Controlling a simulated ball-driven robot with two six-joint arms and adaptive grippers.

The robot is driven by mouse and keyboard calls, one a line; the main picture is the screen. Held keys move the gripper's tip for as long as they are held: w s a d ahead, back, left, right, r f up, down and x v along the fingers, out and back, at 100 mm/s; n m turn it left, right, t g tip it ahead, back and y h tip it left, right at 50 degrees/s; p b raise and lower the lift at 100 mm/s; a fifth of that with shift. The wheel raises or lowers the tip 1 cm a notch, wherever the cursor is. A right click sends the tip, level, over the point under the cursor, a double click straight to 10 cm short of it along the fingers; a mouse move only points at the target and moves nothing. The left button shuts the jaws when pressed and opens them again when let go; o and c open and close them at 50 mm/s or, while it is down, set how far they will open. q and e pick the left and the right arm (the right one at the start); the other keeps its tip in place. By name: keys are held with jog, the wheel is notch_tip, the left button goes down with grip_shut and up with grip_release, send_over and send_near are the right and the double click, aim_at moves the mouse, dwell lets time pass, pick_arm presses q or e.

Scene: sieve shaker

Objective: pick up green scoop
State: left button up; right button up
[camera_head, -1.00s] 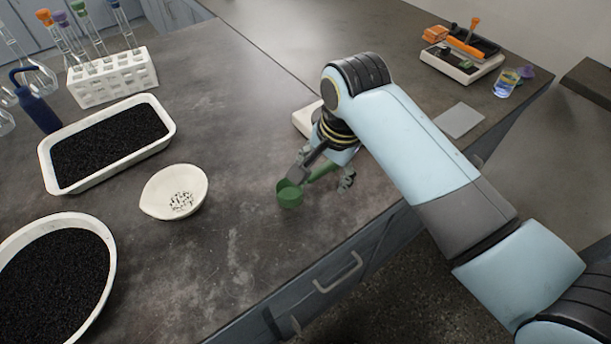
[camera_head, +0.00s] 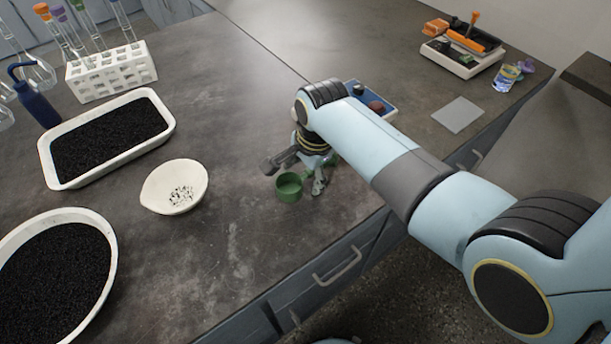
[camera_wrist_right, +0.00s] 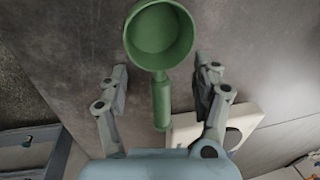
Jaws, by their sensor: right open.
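The green scoop (camera_head: 289,188) lies on the dark worktop near its front edge, its round cup open upward. In the right wrist view the scoop's cup (camera_wrist_right: 160,36) is at the top and its handle points down toward my palm. My right gripper (camera_head: 296,176) is low over the scoop. In the wrist view my right gripper (camera_wrist_right: 161,86) is open, with one finger on each side of the handle and a gap on both sides. In the head view the arm and fingers hide most of the handle. My left gripper is not in view.
A white tray (camera_head: 48,170) and a round pan (camera_head: 112,262) hold black granules. A test tube rack (camera_head: 112,78) stands behind. A blue device (camera_head: 376,100) sits behind my right arm.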

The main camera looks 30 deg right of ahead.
aim_at(305, 171)
jog(key=shift+f, duration=0.2)
grip_shut()
dwell(0.3)
jog(key=shift+r, duration=0.15)
jog(key=shift+r, duration=0.25)
jog(key=r, duration=0.3)
jog(key=shift+s+d+r, duration=0.15)
jog(key=shift+d+r, duration=0.1)
jog(key=shift+r, duration=0.1)
jog(key=s+d+r, duration=0.6)
jog(key=s+d, duration=0.1)
jog(key=d, duration=0.1)
jog(key=shift+d+r, duration=0.3)
